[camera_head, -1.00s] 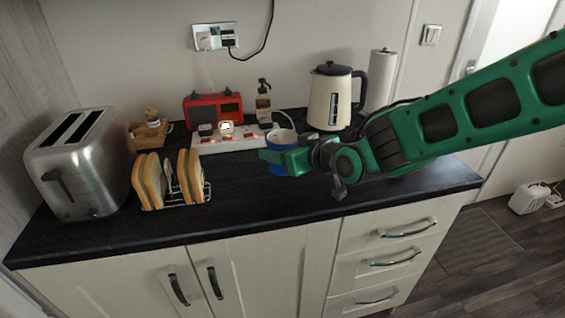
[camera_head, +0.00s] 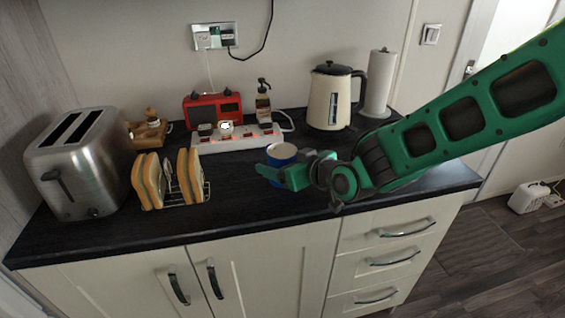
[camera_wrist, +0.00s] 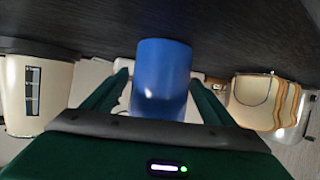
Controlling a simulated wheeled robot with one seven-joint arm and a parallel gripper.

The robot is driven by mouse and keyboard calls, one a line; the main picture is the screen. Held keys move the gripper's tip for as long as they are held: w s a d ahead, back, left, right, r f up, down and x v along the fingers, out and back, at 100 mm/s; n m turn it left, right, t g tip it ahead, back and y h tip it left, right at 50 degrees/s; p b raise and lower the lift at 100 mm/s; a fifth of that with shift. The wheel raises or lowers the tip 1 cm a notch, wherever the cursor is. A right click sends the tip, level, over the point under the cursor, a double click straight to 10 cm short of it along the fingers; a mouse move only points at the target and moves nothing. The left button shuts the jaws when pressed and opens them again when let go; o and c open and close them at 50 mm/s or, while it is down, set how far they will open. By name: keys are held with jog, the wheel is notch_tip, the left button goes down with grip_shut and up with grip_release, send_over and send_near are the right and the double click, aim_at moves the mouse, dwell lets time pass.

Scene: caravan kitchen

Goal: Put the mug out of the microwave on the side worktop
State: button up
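The mug (camera_head: 281,152) is blue outside with a pale inside, and upright over the worktop's right half. In the wrist view the blue mug (camera_wrist: 162,78) stands between the two green fingers, close to both tips. No microwave is in view.
A white power strip (camera_head: 225,146) lies behind the mug, with a red radio (camera_head: 213,106) and a soap bottle (camera_head: 263,101) further back. A kettle (camera_head: 328,98) stands behind right, a toast rack (camera_head: 187,197) left. Worktop in front of the mug is clear.

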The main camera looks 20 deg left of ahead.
jog(key=v, duration=1.2)
jog(key=shift+d, duration=0.1)
